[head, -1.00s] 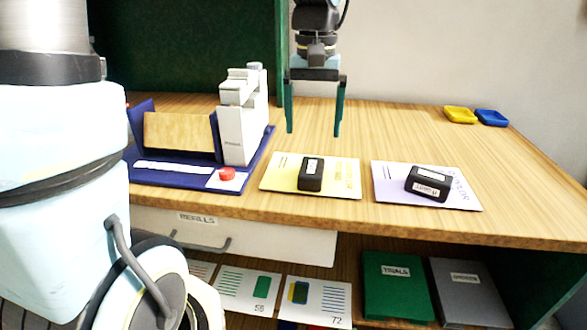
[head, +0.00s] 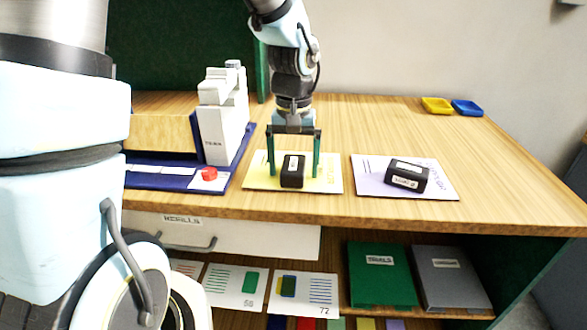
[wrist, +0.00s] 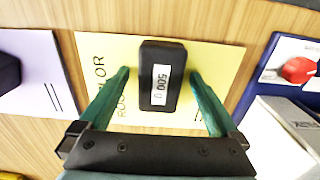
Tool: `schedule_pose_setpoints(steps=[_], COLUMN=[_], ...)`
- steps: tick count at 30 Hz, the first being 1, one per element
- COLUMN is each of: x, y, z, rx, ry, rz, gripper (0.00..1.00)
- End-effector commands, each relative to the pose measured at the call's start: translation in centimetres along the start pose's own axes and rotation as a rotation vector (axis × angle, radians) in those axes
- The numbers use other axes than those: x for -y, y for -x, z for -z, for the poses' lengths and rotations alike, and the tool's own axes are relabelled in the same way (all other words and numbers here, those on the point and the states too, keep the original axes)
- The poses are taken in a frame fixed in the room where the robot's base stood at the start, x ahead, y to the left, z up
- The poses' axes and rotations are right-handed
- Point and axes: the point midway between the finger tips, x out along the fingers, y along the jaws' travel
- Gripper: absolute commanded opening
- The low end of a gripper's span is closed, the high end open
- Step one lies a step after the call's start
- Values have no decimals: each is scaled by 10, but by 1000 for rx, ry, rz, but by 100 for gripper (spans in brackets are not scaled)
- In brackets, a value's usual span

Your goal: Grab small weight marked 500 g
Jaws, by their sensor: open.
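The small black weight (head: 292,172) lies on the yellow sheet (head: 330,184). In the wrist view the weight (wrist: 160,105) has a white label reading 500 g. My gripper (head: 293,172) is open with its green fingers over the yellow sheet. In the wrist view the fingers (wrist: 160,72) stand on either side of the weight, with a gap on each side. A second black weight (head: 407,175) lies on the lilac sheet (head: 440,190) to the right; its label is too small to read.
A blue-based device with a white upright (head: 222,125) and a red knob (head: 209,173) stands left of the yellow sheet. Yellow (head: 437,105) and blue (head: 467,107) trays sit at the back right.

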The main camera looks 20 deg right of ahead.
Motion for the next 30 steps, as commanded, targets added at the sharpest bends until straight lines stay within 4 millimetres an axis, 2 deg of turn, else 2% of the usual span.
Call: schedule_pose_setpoints(steps=[4,27,30], x=[0,0,0], y=[0,0,0], z=[0,0,0], rx=[0,0,0], ry=[0,0,0], rz=[0,0,0], gripper=[95,9,0])
